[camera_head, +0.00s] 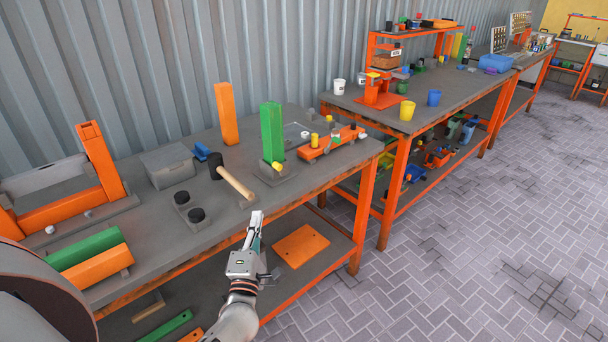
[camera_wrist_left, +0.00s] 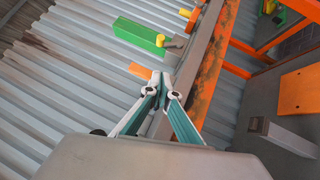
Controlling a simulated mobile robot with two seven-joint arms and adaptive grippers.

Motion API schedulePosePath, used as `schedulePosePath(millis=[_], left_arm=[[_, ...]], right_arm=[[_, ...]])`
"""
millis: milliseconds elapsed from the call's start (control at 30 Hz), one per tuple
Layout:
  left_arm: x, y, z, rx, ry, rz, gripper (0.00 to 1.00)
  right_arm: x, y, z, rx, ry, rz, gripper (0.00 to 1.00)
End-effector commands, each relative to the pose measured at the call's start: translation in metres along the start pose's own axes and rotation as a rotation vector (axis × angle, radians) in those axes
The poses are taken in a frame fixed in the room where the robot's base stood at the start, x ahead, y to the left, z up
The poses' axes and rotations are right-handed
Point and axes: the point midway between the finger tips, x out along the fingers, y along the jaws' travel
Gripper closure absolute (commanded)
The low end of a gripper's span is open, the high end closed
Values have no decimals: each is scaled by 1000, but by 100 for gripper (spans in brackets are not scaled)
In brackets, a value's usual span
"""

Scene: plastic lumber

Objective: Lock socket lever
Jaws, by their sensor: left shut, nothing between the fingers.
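A green post (camera_head: 271,133) stands upright in a grey socket (camera_head: 284,184) near the front edge of the workbench. A small lever with a yellow knob (camera_head: 277,167) shows at the post's foot. In the left wrist view the green post (camera_wrist_left: 134,33) and the yellow knob (camera_wrist_left: 161,40) lie beyond my fingertips. My left gripper (camera_head: 256,217) is in front of the bench edge, to the left of and nearer than the socket. Its fingers (camera_wrist_left: 160,76) are shut, empty and clear of the lever. The lever's exact angle is too small to tell. My right gripper is not in view.
A mallet (camera_head: 235,182) lies left of the socket, its handle end near the bench edge. An orange block with small parts (camera_head: 331,142) sits right of it. An orange post (camera_head: 226,113) stands behind. The floor in front of the bench (camera_head: 420,290) is clear.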

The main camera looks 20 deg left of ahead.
Motion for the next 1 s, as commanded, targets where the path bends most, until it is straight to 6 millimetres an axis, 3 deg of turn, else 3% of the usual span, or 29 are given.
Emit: schedulePosePath(millis=[167, 567, 767, 1000], left_arm=[[7, 4, -10, -68, 44, 13, 100], [10, 5, -10, -69, 44, 14, 100], [35, 7, -11, -69, 43, 17, 100], [83, 7, -12, -69, 43, 17, 100]], right_arm=[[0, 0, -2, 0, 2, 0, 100], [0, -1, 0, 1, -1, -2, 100], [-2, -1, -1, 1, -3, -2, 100], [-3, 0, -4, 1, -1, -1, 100]])
